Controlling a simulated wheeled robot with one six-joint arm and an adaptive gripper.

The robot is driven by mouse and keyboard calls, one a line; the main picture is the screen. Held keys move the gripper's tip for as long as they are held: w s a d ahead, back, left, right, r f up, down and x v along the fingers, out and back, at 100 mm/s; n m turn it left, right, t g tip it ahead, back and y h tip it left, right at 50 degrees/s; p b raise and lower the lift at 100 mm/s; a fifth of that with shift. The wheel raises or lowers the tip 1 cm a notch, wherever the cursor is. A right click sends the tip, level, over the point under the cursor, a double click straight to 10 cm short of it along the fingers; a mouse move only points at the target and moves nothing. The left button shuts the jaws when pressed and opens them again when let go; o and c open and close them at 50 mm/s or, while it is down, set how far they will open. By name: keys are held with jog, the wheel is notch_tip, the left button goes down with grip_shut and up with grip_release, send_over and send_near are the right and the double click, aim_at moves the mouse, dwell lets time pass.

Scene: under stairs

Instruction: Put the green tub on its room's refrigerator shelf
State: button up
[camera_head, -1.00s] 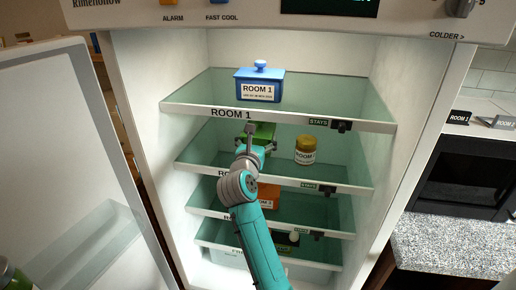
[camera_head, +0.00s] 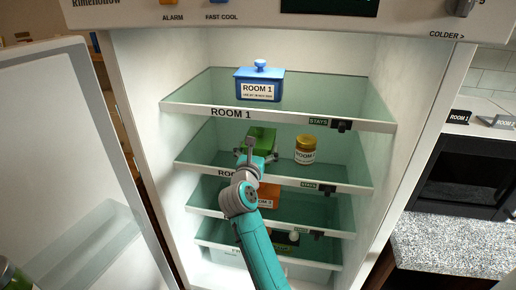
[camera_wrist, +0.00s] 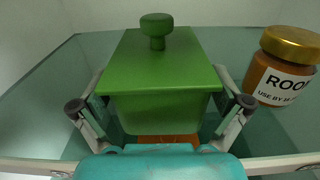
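The green tub (camera_head: 262,139), with a lid and round knob, stands upright on the second refrigerator shelf (camera_head: 320,177), left of a jar. It fills the middle of the wrist view (camera_wrist: 160,85). My gripper (camera_head: 259,155) is in front of the tub. In the wrist view its fingers (camera_wrist: 162,100) are spread on both sides of the tub, with narrow gaps beside its body. The shelf's room label is partly hidden by my arm; only its first letters show. No label on the tub is visible.
A gold-lidded jar (camera_head: 305,150) stands right of the tub. A blue tub (camera_head: 259,85) marked ROOM 1 is on the top shelf (camera_head: 280,115), also marked ROOM 1. An orange item (camera_head: 268,195) sits below. The refrigerator door (camera_head: 75,170) is open at left.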

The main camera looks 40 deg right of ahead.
jog(key=shift+r, duration=0.2)
jog(key=v, duration=1.2)
jog(key=shift+s+f, duration=0.1)
jog(key=shift+f, duration=0.05)
jog(key=s+a+f+n+t+h, duration=0.1)
jog(key=s+a+f+n+t, duration=0.15)
jog(key=s+n, duration=0.6)
jog(key=s+a+f+n+t+h, duration=0.1)
jog(key=s+f+n+t, duration=0.25)
jog(key=s+n, duration=0.5)
jog(key=s+a+f+n+y, duration=0.4)
jog(key=s+n+y, duration=0.1)
jog(key=s+n, duration=0.3)
jog(key=s+a+f+n+g+y, duration=0.1)
jog(key=s+a+f+n+y, duration=0.3)
jog(key=s+n, duration=0.5)
jog(key=s+a+f+n+g+y, duration=0.1)
jog(key=s+a+f+n+y, duration=0.4)
jog(key=n, duration=0.7)
jog(key=shift+s+a+y, duration=0.3)
jog(key=shift+s+y, duration=0.8)
jog(key=shift+s, duration=0.65)
